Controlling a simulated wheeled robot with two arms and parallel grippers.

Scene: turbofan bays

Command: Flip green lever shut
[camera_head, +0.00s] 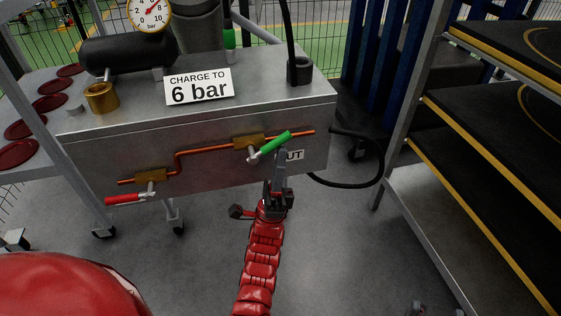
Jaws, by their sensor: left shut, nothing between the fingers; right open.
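The green lever (275,144) sits on a brass valve (249,141) in the copper pipe on the front of the grey metal box. Its handle slants up to the right, at an angle to the pipe. My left gripper (281,160) is shut and empty, with its fingertips pointing up just below the green handle. I cannot tell whether they touch it. It partly hides a label (295,155) reading "UT". My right gripper (438,311) shows only as small tips at the bottom edge, open.
A red lever (124,199) on a second brass valve (150,177) is at the left. A sign (199,87) reads "CHARGE TO 6 bar", with a gauge (149,12) behind. A black hose (372,178) hangs right of the box. A shelf rack (480,150) stands at right.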

